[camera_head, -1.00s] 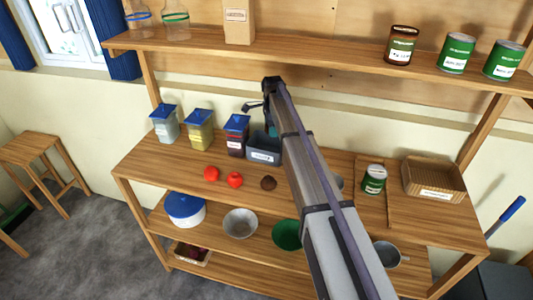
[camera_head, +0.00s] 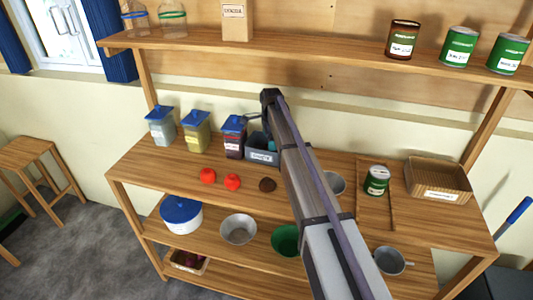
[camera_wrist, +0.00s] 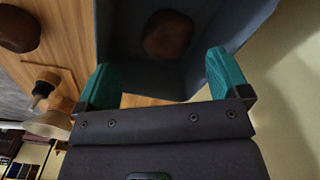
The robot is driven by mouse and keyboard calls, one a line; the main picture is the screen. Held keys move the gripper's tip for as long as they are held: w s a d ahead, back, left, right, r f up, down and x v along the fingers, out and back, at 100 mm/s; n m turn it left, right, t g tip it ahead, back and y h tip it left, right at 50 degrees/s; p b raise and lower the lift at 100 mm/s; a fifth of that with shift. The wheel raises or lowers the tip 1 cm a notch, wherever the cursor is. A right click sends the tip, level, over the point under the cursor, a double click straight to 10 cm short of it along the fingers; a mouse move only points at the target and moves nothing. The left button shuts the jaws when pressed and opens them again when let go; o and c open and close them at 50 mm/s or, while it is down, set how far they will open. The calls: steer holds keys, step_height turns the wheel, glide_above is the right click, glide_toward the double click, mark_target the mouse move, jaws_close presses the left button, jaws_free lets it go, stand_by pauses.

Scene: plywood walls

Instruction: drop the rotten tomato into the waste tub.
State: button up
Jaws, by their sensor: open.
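The waste tub (camera_head: 262,157) is a dark grey-blue box with a white label at the back of the middle shelf. In the wrist view its walls (camera_wrist: 228,22) fill the top. A brown round lump (camera_wrist: 168,36), looking like a rotten tomato, lies inside it. Another dark brown round thing (camera_head: 267,184) sits on the shelf in front of the tub; a brown round thing also shows in the wrist view (camera_wrist: 18,28). My gripper (camera_wrist: 160,75) is at the tub with its teal fingers spread and nothing between them. My arm partly hides the tub's right side.
Two red tomatoes (camera_head: 220,179) lie on the shelf, left of the brown thing. Blue-lidded canisters (camera_head: 197,133) stand left of the tub. A green can (camera_head: 377,180) and a wicker basket (camera_head: 438,179) are to the right. The upper shelf (camera_head: 300,47) overhangs behind.

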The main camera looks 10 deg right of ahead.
steer(key=shift+r, duration=0.1)
step_height(320, 180, up, 11)
steer(key=p, duration=1.1)
steer(key=shift+f, duration=0.2)
steer(key=s+f+n+b, duration=0.2)
steer(key=s+n, duration=0.6)
steer(key=s, duration=1.2)
steer(key=s+f+n+b, duration=0.3)
steer(key=s+n, duration=0.6)
steer(key=s, duration=1.1)
steer(key=shift+f+n, duration=0.15)
steer(key=shift+n, duration=0.15)
